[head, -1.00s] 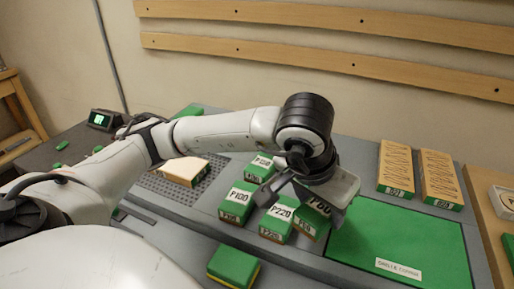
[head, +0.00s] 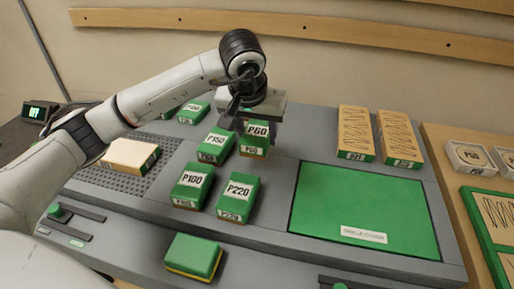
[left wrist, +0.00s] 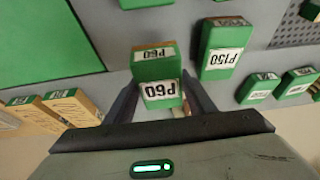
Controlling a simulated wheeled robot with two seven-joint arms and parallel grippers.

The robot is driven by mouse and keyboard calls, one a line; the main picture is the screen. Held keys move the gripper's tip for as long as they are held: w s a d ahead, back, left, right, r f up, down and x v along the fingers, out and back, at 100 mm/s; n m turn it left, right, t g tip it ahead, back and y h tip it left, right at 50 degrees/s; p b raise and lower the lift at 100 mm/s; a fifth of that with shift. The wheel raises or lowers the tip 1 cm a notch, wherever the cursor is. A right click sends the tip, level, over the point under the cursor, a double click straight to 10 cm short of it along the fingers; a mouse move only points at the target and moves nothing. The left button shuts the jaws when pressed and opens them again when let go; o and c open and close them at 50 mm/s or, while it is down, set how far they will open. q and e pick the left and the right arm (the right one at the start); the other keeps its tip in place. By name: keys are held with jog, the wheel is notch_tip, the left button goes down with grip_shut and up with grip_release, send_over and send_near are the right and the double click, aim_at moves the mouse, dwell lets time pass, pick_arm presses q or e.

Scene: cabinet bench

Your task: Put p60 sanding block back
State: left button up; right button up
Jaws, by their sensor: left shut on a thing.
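The P60 sanding block (head: 256,134), green with a white label and a tan lower part, is at the back of the block group, right of the P150 block (head: 216,146). My left gripper (head: 262,118) is shut on it from behind. In the left wrist view the P60 block (left wrist: 160,72) sits between the two fingers of the left gripper (left wrist: 160,100). Whether its underside touches the bench cannot be told. The P100 block (head: 192,186) and P220 block (head: 238,198) stand in front of it. My right gripper is not in view.
A green panel (head: 365,205) lies to the right. Two tan-topped blocks (head: 356,133) stand behind it. A tan-topped block (head: 131,154) sits on the perforated plate (head: 103,178) at left. A green and yellow block (head: 193,256) lies in front. More green blocks (head: 192,112) are behind.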

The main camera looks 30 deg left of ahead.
pick_arm(q)
jog(key=shift+f, duration=2.1)
jog(key=shift+f, duration=0.25)
jog(key=o, duration=1.1)
jog(key=shift+r, duration=0.1)
jog(key=shift+r, duration=0.3)
jog(key=v, duration=1.2)
jog(key=shift+f, duration=0.1)
